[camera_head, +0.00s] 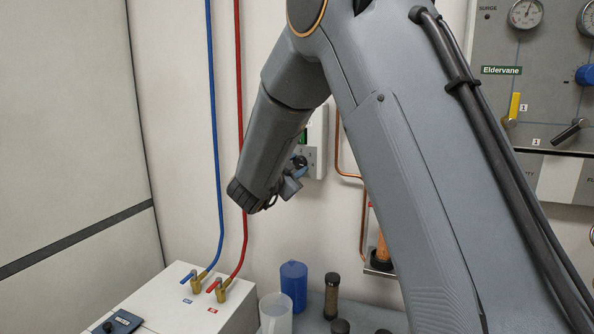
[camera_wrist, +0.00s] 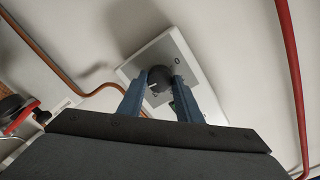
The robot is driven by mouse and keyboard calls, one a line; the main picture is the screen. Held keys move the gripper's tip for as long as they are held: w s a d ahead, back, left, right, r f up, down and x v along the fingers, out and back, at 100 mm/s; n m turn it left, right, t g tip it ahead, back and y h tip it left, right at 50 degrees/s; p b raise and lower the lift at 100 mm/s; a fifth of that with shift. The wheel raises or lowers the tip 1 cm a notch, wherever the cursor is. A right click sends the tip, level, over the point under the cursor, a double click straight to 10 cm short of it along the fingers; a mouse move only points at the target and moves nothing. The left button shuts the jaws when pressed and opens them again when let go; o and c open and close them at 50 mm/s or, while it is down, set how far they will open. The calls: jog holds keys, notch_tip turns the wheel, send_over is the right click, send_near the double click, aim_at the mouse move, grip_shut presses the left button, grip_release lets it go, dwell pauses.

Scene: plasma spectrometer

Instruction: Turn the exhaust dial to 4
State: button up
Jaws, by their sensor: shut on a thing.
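The exhaust dial (camera_wrist: 159,75) is a dark round knob on a white wall box (camera_wrist: 150,54). In the wrist view, my gripper (camera_wrist: 161,79) has its two blue fingers on either side of the knob, shut on it. A short pale line shows on the knob's left part. A 0 is printed on the box to the knob's upper right; other numbers are hidden or too small to read. In the head view, the box (camera_head: 320,139) is partly behind my arm, and my gripper (camera_head: 294,177) is at its lower left, with the knob mostly covered.
A copper pipe (camera_wrist: 62,70) and a red pipe (camera_wrist: 291,75) flank the box in the wrist view. In the head view, a blue cup (camera_head: 293,283) and dark jars (camera_head: 331,297) stand below. A gauge panel (camera_head: 560,75) is at the right.

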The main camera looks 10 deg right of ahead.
jog(key=shift+s+d, duration=0.1)
dwell(0.4)
jog(key=o, duration=1)
jog(key=shift+o, duration=0.2)
jog(key=b+v, duration=0.1)
jog(key=v, duration=0.7)
jog(key=shift+b, duration=0.35)
jog(key=shift+d, duration=0.1)
